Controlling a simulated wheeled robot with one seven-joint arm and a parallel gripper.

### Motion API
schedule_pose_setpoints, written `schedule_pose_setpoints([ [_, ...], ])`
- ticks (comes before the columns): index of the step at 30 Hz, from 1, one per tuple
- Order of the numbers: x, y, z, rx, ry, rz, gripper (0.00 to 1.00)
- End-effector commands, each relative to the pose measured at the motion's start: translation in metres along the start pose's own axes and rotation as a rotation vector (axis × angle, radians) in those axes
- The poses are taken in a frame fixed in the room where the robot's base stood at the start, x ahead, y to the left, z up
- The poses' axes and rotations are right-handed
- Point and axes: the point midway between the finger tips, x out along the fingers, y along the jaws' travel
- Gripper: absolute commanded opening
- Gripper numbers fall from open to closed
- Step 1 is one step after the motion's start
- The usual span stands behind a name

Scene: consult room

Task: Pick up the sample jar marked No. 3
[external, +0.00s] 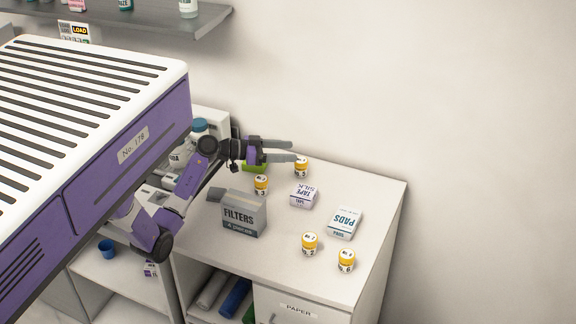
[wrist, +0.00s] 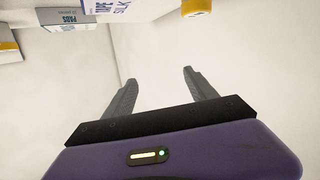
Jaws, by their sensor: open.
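Several small yellow-capped jars stand on the white cabinet top. The jar whose small label seems to read 3 (external: 261,185) stands behind the FILTERS box in the external view. Another jar, apparently marked 5 (external: 301,167), stands to its right, below my gripper's fingers in the picture. Two more jars, the front left one (external: 309,243) and the front right one (external: 346,260), stand nearer the front; the right one looks like 6. My gripper (external: 308,151) is open and empty above the cabinet's back. The wrist view shows nothing between its fingers (wrist: 160,78).
A grey FILTERS box (external: 242,214), a TAPE SILK box (external: 304,195) and a PADS box (external: 345,223) stand among the jars. A green item (external: 254,168) lies behind. In the wrist view, a yellow-marked jar (wrist: 197,8) is cut off at the top. The cabinet's right part is clear.

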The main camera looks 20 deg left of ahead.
Motion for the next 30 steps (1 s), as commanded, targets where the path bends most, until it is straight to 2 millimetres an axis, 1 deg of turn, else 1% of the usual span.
schedule_pose_setpoints([
  [2,-0.01,-0.006,0.013,0.06,-0.091,0.084,0.66],
  [3,-0.017,-0.006,0.021,0.089,-0.13,0.133,0.66],
  [6,-0.034,-0.004,0.035,0.152,-0.201,0.25,0.66],
  [9,-0.051,-0.001,0.043,0.2,-0.242,0.35,0.66],
  [12,-0.064,0.002,0.048,0.231,-0.261,0.421,0.66],
  [14,-0.068,0.003,0.05,0.242,-0.268,0.448,0.66],
  [17,-0.071,0.003,0.058,0.247,-0.272,0.467,0.66],
  [21,-0.069,0.002,0.075,0.246,-0.272,0.468,0.66],
  [28,-0.066,-0.001,0.092,0.247,-0.272,0.465,0.66],
  [30,-0.065,-0.001,0.101,0.246,-0.273,0.466,0.66],
])
